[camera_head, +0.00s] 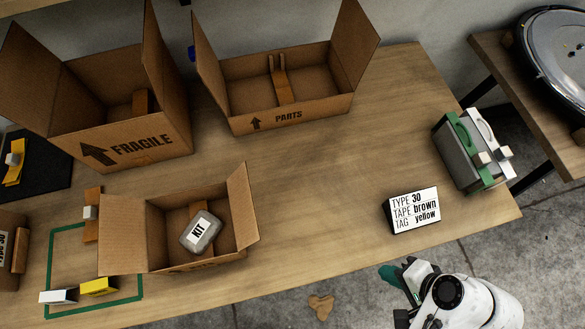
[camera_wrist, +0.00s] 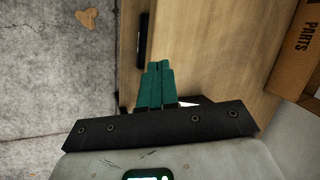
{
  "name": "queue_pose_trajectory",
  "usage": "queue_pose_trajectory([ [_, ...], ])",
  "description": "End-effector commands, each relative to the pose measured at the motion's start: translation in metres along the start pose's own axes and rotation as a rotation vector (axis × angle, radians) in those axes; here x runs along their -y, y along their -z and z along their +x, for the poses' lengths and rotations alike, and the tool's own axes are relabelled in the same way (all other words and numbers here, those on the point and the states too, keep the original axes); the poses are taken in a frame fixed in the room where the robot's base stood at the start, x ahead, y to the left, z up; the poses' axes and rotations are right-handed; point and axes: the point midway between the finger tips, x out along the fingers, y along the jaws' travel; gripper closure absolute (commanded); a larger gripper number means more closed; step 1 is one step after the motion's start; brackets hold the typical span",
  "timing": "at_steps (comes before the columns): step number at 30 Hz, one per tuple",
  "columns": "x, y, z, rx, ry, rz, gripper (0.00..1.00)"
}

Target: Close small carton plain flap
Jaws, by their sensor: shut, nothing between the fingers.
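The small carton (camera_head: 178,217) stands open near the front left of the table, with a grey pack labelled KIT (camera_head: 201,231) inside it. Its left flap (camera_head: 122,258) is folded outward to the left, and its right flap (camera_head: 242,205) stands up. I cannot tell from the frames which flap is the plain one. My gripper (camera_head: 392,276) is off the table's front edge, well to the right of the small carton. Its green fingers are together and empty, as the wrist view (camera_wrist: 155,84) also shows. The small carton is not in the wrist view.
Open FRAGILE (camera_head: 150,120) and PARTS (camera_head: 310,108) cartons stand at the back. A sign (camera_head: 414,210) reading TYPE 30, TAPE brown, TAG yellow stands near my gripper. Green and white-handled cases (camera_head: 457,155) stand at the right edge. The table's middle is clear.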

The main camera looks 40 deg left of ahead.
Motion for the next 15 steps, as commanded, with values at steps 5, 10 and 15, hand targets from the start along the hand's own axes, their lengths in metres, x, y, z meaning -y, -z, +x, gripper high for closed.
queue_pose_trajectory([
  [5, 0.042, 0.011, 0.030, 0.112, 0.115, 0.082, 1.00],
  [10, 0.098, 0.017, 0.054, 0.300, 0.218, 0.193, 1.00],
  [15, 0.162, 0.013, 0.066, 0.606, 0.239, 0.339, 1.00],
])
